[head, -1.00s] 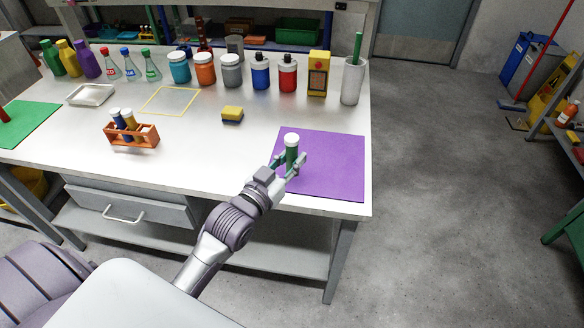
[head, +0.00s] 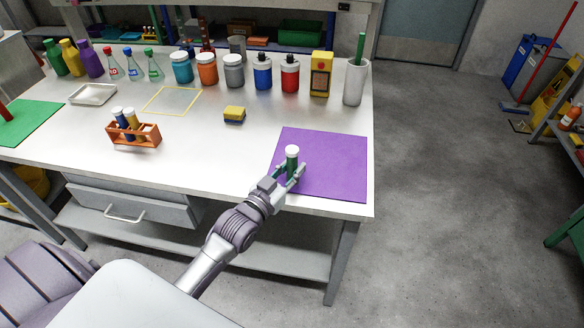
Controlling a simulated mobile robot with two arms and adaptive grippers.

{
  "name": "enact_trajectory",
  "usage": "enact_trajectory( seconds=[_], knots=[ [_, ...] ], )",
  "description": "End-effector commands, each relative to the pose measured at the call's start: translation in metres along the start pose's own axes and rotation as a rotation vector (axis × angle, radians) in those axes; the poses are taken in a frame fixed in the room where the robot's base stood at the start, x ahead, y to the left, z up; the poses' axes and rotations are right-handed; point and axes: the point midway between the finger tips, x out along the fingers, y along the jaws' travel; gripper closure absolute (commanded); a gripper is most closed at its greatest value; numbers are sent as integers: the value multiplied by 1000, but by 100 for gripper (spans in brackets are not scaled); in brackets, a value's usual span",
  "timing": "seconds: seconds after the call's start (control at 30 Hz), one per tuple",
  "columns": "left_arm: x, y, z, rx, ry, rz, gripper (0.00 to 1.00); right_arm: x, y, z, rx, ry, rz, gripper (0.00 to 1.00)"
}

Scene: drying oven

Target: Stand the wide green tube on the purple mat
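The wide green tube (head: 292,162) has a white cap and stands upright between the fingers of my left gripper (head: 290,174), which is shut on it. Tube and gripper are over the left part of the purple mat (head: 335,165), at the front right of the table. The gripper hides the tube's lower end, so I cannot tell whether it touches the mat. My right gripper is not in view.
An orange rack (head: 133,134) with capped tubes stands on the left of the white table (head: 210,155). Bottles and a grey holder (head: 355,82) line the back. The mat's right part is clear.

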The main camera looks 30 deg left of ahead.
Motion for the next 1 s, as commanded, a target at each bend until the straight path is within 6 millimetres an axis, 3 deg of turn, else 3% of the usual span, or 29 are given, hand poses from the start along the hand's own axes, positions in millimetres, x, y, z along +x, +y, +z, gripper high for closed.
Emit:
enact_trajectory(
  seconds=[0.03, 0.13, 0.5, 1.0],
  knots=[
    [0, 0, 0, 0, -1, 0, 63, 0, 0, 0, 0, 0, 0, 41],
    [0, 0, 0, 0, -1, 0, 49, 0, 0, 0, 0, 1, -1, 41],
    [-3, 0, -3, -1, -3, 0, 49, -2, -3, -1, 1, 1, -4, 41],
    [-99, 0, -2, -1, -5, 0, 49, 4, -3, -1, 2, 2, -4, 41]
  ],
)
